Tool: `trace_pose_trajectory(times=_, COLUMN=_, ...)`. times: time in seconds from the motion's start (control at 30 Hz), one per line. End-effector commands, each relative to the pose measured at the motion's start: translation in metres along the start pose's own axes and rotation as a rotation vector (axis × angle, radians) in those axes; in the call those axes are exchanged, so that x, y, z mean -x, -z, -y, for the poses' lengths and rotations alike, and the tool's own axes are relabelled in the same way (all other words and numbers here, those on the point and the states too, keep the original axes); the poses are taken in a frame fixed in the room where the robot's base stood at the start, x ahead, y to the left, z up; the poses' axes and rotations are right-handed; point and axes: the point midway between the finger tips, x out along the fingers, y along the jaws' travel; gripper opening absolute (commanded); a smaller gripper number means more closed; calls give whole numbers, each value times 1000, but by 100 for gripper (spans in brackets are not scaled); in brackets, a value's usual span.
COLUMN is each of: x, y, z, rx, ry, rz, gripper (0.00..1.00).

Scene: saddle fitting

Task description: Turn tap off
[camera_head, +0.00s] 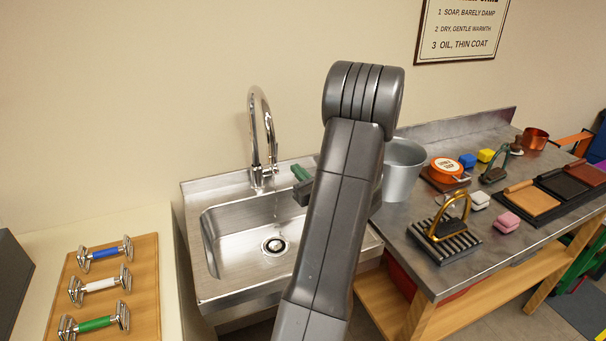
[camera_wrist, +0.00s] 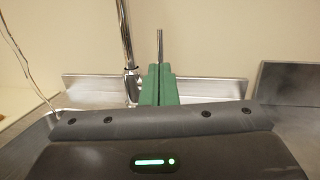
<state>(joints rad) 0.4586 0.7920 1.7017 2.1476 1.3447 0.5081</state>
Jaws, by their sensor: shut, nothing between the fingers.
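The chrome gooseneck tap (camera_head: 262,130) stands at the back of the steel sink (camera_head: 215,240). A faint thin stream shows under its spout, and thin clear streaks show at the left of the wrist view. My gripper (camera_head: 300,173) has green fingers and is to the right of the tap's base, partly hidden behind my arm. In the wrist view the green fingertips (camera_wrist: 158,68) are together and empty. The tap's column (camera_wrist: 128,85) is just left of them. A thin metal rod, perhaps the tap's lever, rises behind the fingertips; contact cannot be told.
A grey bucket (camera_head: 402,165) stands right of the sink, beside my arm. The metal workbench (camera_head: 400,222) holds a stirrup on a rack, sponges and tins. A wooden board (camera_head: 145,285) with several coloured-grip metal pieces lies at the left. The wall is close behind the tap.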

Motion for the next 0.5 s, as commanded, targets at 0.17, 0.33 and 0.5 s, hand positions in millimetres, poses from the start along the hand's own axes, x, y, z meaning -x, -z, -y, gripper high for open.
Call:
trace_pose_trajectory(times=0.17, x=-41, y=-3, z=-1, rx=0, ry=-5, rz=1, gripper=0)
trace_pose_trajectory(times=0.33, x=-70, y=-2, z=-1, rx=1, ry=-2, rz=0, gripper=0)
trace_pose_trajectory(times=0.5, x=-87, y=-1, z=0, rx=1, ry=0, rz=-1, gripper=0)
